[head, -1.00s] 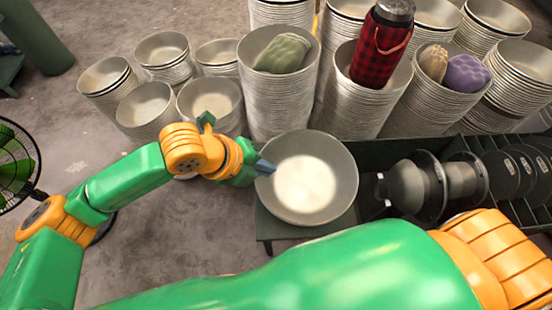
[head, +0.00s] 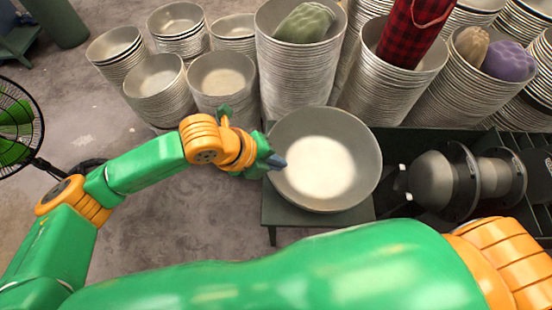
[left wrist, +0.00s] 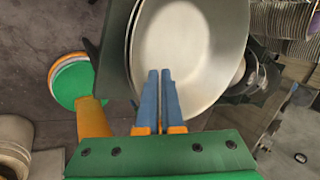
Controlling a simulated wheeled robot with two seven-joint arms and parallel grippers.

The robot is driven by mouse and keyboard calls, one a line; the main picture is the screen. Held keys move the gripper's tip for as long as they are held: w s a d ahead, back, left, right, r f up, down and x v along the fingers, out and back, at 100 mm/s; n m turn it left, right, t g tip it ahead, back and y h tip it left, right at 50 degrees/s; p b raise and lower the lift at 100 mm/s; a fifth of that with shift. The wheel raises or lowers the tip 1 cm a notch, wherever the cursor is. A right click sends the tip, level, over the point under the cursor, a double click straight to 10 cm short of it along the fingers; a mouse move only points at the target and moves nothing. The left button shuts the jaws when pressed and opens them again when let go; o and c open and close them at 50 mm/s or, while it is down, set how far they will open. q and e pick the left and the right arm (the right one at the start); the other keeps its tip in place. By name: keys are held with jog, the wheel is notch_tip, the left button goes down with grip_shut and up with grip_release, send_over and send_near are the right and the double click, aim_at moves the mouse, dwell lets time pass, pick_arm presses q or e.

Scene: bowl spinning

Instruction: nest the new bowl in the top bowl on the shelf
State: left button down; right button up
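A wide grey bowl (head: 325,165) with a bright inside is at the centre of the head view, over a dark green stand (head: 285,212). It also shows in the left wrist view (left wrist: 195,45), where a second rim line shows along its left edge. My left gripper (head: 277,161) is at the bowl's left rim. My right gripper is out of view. Which bowl is the new one is unclear.
Tall bowl stacks (head: 298,75) stand behind, some holding a green item (head: 305,22), a red plaid bottle (head: 412,30) and a purple item (head: 508,60). Shorter stacks (head: 222,90) are at back left. A fan (head: 15,125) stands at far left.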

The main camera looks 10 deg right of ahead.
pick_arm(q)
jog(key=shift+a+f+b, duration=0.1)
jog(key=shift+f+b, duration=0.35)
jog(key=shift+f, duration=0.3)
jog(key=c, duration=1)
grip_release()
jog(key=shift+s, duration=0.1)
jog(key=p+v, duration=1)
jog(key=shift+a, duration=0.15)
